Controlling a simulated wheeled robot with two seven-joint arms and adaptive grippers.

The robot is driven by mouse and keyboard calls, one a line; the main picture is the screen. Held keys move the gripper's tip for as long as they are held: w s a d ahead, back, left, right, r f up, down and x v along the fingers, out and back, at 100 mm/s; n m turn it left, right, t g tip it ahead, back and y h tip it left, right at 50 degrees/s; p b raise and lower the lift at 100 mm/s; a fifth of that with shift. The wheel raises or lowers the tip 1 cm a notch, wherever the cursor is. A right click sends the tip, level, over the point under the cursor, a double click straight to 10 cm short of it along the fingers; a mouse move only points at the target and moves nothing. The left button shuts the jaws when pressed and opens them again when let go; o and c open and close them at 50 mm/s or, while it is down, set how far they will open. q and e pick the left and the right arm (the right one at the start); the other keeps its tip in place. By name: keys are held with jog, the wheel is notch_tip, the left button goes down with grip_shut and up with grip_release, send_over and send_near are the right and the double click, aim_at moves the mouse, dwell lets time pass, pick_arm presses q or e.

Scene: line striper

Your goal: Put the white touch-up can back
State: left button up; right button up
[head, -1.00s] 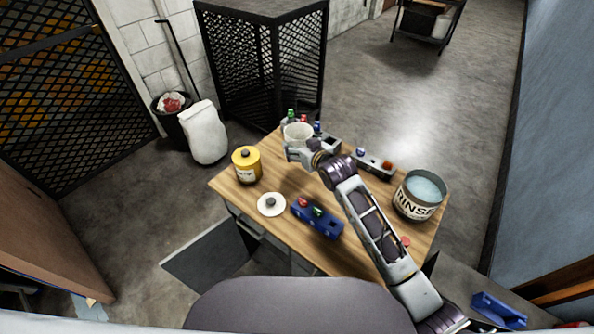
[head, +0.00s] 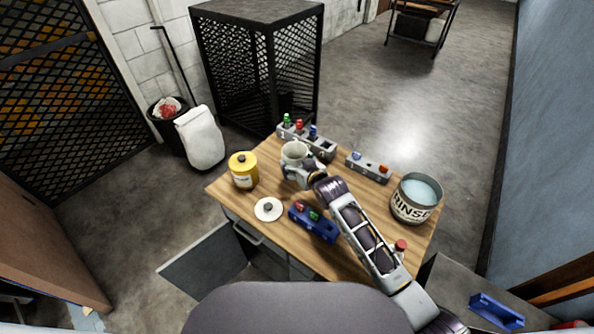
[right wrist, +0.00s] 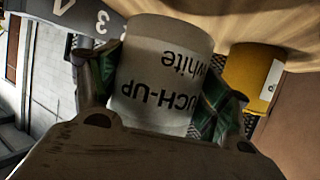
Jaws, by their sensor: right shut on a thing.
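The white touch-up can (head: 294,151) is a pale cup-like can with an open top, over the left back part of the wooden table. In the right wrist view the can (right wrist: 160,75) shows the words "TOUCH-UP white", upside down in the picture. My right gripper (head: 295,171) is shut around its sides, with green-padded fingers on either side. I cannot tell whether the can's base touches the table. A white round lid (head: 268,210) with a dark knob lies on the table nearer me. My left gripper is not in view.
A yellow can (head: 243,172) stands left of the held can. A grey numbered rack (head: 322,150) with coloured-topped items is behind it. A smaller grey rack (head: 368,168), a blue rack (head: 314,225) and the RINSE bucket (head: 412,207) also stand on the wooden table (head: 270,235).

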dwell(0.3)
jog(key=shift+f, duration=1.85)
jog(key=shift+f, duration=0.15)
jog(key=o, duration=1.3)
jog(key=shift+v, duration=6.1)
jog(key=shift+w, duration=0.1)
